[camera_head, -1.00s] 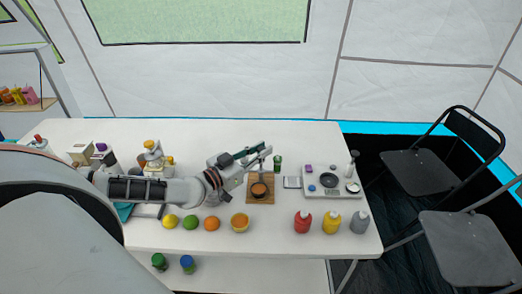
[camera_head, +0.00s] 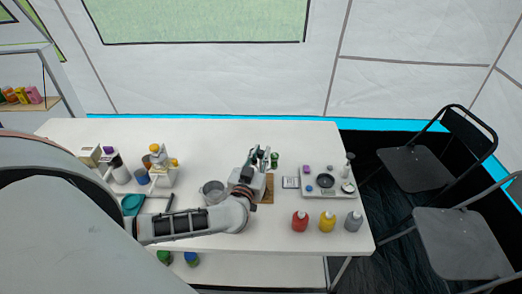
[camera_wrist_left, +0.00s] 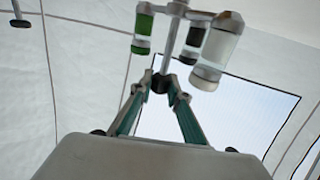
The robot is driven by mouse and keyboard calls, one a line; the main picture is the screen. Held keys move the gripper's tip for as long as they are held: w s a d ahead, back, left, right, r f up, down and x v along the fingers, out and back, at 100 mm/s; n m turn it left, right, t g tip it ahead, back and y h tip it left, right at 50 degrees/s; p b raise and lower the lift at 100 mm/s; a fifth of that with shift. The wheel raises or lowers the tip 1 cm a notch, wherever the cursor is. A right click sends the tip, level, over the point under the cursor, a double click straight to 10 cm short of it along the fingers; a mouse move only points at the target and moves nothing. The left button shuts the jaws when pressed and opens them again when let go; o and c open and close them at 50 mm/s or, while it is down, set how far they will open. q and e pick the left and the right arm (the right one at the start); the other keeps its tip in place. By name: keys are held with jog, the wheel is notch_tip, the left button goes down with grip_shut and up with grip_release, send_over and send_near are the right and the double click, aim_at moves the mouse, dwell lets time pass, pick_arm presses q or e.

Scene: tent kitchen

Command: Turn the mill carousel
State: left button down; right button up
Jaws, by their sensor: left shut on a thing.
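The mill carousel (camera_wrist_left: 170,35) shows in the left wrist view as a thin metal rod with small cylinders around it. One is green (camera_wrist_left: 143,30), one black and one clear with a white top (camera_wrist_left: 218,48). The fingers of my left gripper (camera_wrist_left: 160,84) converge on a dark piece on the rod's line and are shut on the carousel. In the head view my left gripper (camera_head: 259,157) is at the table's middle, beside a small green piece (camera_head: 275,159). The gripper hides most of the carousel there. My right gripper is not in view.
My left arm crosses the white table (camera_head: 130,130). A metal pot (camera_head: 213,191) is close left. Black chairs stand at right.

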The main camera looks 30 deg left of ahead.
pick_arm(q)
jog(key=n+g+y, duration=0.3)
jog(key=y, duration=0.1)
jog(key=n+g+y, duration=0.3)
jog(key=y, duration=0.1)
jog(key=shift+d+f+n+y, duration=0.1)
jog(key=shift+d+n+y, duration=0.05)
jog(key=shift+n+y, duration=0.2)
jog(key=shift+n+g+y, duration=1.35)
jog(key=shift+n+g, duration=0.3)
jog(key=shift+g, duration=0.45)
jog(key=shift+r+g, duration=0.2)
jog(key=shift+g, duration=0.1)
jog(key=c, duration=1.9)
grip_release()
jog(key=shift+a, duration=0.2)
jog(key=shift+f, duration=0.1)
jog(key=shift+t, duration=0.5)
